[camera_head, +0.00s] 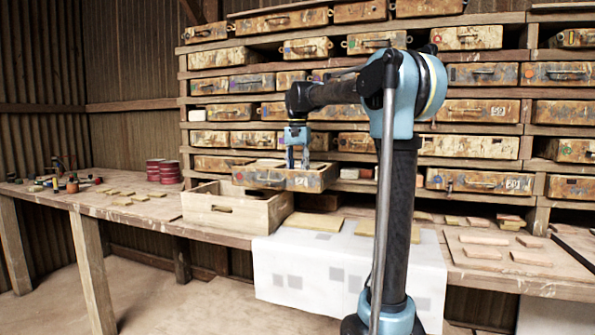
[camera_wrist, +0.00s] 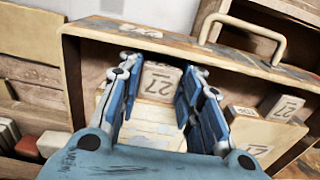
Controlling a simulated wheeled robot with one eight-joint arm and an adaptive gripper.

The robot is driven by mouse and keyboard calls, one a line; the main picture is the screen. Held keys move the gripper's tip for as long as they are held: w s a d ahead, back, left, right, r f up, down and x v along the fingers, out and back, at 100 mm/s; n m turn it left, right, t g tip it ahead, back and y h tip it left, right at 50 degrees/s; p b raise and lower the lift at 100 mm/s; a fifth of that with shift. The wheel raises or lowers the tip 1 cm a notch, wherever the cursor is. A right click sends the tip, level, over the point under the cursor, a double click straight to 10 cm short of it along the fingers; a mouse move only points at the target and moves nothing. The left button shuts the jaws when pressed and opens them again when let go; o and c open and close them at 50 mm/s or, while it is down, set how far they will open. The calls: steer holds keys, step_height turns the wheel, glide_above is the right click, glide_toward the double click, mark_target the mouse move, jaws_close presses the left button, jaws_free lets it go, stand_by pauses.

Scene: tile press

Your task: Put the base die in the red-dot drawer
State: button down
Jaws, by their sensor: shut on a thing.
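My gripper (camera_head: 298,165) reaches down into a pulled-out, paint-stained drawer (camera_head: 268,178) in front of the rack. In the wrist view, the fingers of my gripper (camera_wrist: 162,76) are shut on a pale block marked 27 (camera_wrist: 159,83). The block is inside the open drawer (camera_wrist: 72,80), near its front wall and handle. A pale slab (camera_wrist: 150,135) lies below it. More pale blocks (camera_wrist: 284,107) stand at the right of the drawer, one also marked 27. I cannot tell which block is the base die.
An open wooden crate (camera_head: 238,213) stands on the bench just left of the drawer. Red round pieces (camera_head: 163,171) are stacked farther left. A white cloth (camera_head: 345,270) hangs over the bench front. Flat tiles (camera_head: 483,240) lie at the right. Rack drawers surround the open one.

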steer(key=c, duration=1.1)
jaws_free()
steer(key=shift+o, duration=0.2)
